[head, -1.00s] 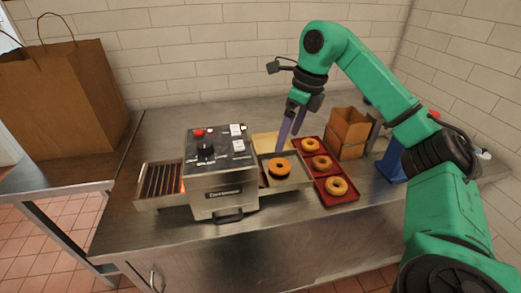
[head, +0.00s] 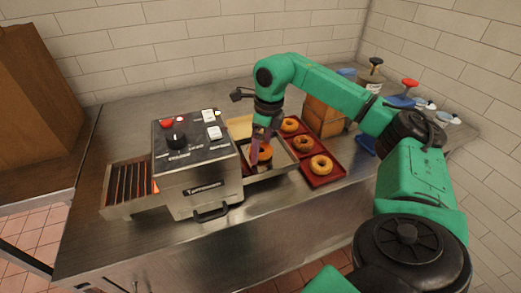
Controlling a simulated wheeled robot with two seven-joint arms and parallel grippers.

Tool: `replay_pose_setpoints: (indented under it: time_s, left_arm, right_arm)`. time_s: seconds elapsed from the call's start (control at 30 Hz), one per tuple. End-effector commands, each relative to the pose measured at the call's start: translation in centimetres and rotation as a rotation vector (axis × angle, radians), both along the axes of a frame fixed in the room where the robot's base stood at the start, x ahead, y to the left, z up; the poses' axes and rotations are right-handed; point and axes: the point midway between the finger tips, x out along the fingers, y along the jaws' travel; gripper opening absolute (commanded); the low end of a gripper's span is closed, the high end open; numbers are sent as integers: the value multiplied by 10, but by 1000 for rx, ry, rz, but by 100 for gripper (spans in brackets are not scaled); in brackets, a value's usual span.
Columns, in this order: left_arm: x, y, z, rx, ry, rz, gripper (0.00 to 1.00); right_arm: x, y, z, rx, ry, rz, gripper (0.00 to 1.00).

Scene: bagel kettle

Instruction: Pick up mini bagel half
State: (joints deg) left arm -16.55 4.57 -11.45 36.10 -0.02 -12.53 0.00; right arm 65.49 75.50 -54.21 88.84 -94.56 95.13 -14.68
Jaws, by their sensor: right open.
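A mini bagel half (head: 266,154), orange-brown on top, lies in the metal tray (head: 281,166) on the right side of the toaster. My right gripper (head: 257,156) points down over it, with its purple fingers open at the bagel half and partly covering it. I cannot tell whether the fingers touch it. My left gripper is not in view.
The conveyor toaster (head: 195,175) stands directly left of the tray. A red tray (head: 316,181) with several bagels is close on the right.

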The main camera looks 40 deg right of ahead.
Motion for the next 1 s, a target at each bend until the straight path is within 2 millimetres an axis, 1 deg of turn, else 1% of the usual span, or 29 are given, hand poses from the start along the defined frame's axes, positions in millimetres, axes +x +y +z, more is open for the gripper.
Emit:
replay_pose_setpoints:
  time_s: [0.17, 0.2, 0.27, 0.3, 0.37, 0.63, 0.77, 0.87, 0.97, 1.0]
  left_arm:
    - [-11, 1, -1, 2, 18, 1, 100]
    - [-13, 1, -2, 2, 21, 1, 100]
    - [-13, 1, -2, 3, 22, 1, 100]
    - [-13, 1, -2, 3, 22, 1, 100]
    - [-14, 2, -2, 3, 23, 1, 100]
    - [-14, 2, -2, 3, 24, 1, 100]
    - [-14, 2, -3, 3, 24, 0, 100]
    - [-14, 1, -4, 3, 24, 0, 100]
    - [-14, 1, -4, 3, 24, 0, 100]
    - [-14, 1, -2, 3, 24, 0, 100]
  right_arm:
    - [0, 0, -1, 0, -1, 0, 100]
    - [0, 0, -1, 0, -1, 0, 92]
    - [0, 0, -1, 0, -1, 0, 69]
    - [0, 0, -1, 0, -1, 0, 54]
    - [0, 0, -1, 0, -1, 0, 33]
    - [1, 0, 0, 1, -2, 0, 32]
    - [1, 1, 10, 0, -3, 1, 32]
    - [1, 1, 28, 1, -5, 1, 32]
    - [2, 1, 58, 2, -8, 2, 32]
    - [2, 2, 74, 4, -10, 2, 32]
